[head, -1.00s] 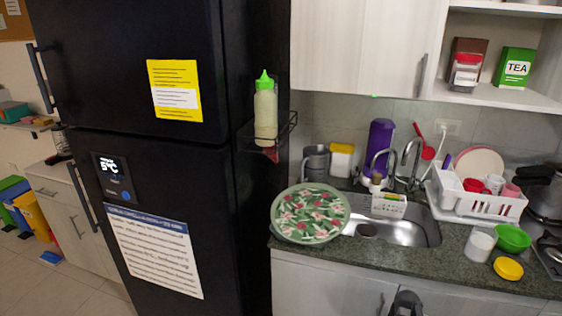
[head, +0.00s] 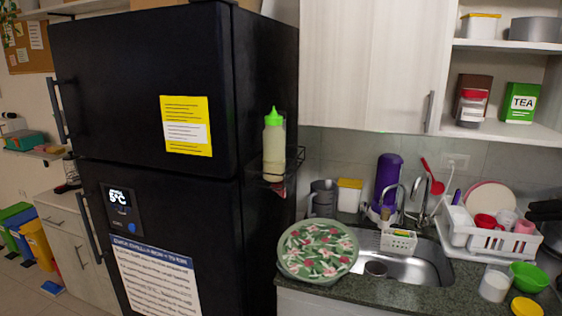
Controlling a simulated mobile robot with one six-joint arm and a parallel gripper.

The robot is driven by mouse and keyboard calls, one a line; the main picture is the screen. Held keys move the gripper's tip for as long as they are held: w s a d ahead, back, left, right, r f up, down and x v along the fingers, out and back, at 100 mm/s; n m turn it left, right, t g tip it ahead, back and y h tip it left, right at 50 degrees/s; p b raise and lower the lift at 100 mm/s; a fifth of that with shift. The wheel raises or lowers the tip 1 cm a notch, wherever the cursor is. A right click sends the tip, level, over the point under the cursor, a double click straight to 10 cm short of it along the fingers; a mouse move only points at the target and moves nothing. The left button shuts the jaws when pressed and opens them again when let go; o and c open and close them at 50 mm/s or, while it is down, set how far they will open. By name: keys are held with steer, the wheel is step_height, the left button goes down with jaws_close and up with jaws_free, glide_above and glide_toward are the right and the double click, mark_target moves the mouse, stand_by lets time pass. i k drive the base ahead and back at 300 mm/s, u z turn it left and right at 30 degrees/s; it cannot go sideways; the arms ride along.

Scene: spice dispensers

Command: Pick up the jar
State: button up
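A clear jar with a red lid (head: 471,108) stands upright on the lower open shelf (head: 500,131) at the upper right. It has a pale label and dark contents, and its lettering is too small to read. A brown box (head: 487,87) is right behind it, and a green TEA box (head: 521,102) stands to its right with a small gap. My gripper is not in view.
A black fridge (head: 150,80) fills the left, with a squeeze bottle (head: 273,145) in a side rack. The cabinet door (head: 370,70) is shut left of the shelf. Below are a floral tray (head: 318,248), sink (head: 400,270), purple bottle (head: 388,178) and dish rack (head: 495,240).

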mark_target(497, 280)
steer(key=z, duration=3.9)
steer(key=i, duration=0.1)
steer(key=u, duration=2.65)
